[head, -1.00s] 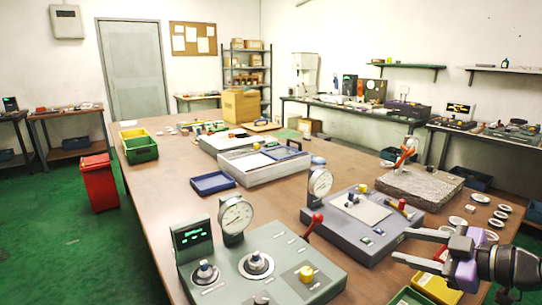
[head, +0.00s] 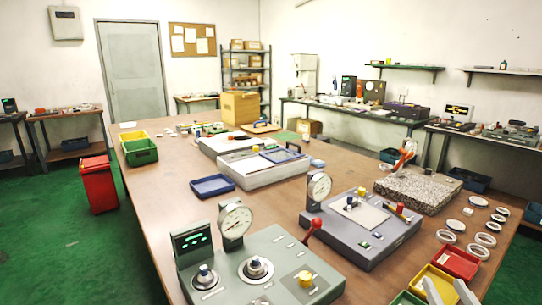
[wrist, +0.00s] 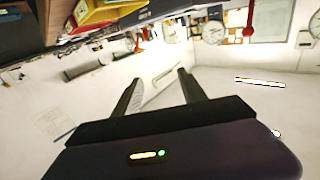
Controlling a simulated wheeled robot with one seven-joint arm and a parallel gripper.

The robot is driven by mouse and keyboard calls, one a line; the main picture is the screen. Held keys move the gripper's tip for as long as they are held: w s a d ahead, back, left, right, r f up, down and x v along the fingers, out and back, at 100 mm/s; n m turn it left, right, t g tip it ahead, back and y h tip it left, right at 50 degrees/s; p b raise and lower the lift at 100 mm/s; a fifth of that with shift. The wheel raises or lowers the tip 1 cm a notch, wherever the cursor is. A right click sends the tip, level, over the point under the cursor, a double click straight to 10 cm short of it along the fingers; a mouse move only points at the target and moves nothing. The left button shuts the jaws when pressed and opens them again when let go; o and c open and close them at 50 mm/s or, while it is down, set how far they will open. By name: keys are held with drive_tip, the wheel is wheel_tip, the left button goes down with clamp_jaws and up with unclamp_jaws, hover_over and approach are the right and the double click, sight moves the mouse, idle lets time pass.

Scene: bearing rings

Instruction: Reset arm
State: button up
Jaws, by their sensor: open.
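My gripper (head: 446,285) shows only as two grey fingertips at the bottom edge of the head view, in front of the yellow bin. In the wrist view my gripper (wrist: 160,74) has its two dark fingers spread apart with nothing between them. The wrist picture looks tipped over, with the pale wall below and the bench things along the top. The rest of my arm is out of the head view.
Yellow (head: 440,283) and red (head: 459,262) bins stand at the bench's near right, beside several loose rings (head: 477,251). A green-grey gauge station (head: 285,250), a purple-grey station (head: 375,255) and a granite block (head: 425,190) stand on the bench (head: 170,215).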

drive_tip(key=s+a+f+g+y+p, duration=0.1)
drive_tip(key=s+a, duration=0.4)
drive_tip(key=s, duration=0.7)
drive_tip(key=s+a+f+n+g+p, duration=0.1)
drive_tip(key=s+a, duration=0.4)
drive_tip(key=s, duration=0.8)
drive_tip(key=s+a+f+g+y+p, duration=0.1)
drive_tip(key=s+a, duration=0.4)
drive_tip(key=s, duration=0.8)
drive_tip(key=shift+f+n+y+p, duration=0.3)
drive_tip(key=shift+f+p, duration=0.2)
drive_tip(key=shift+p, duration=0.3)
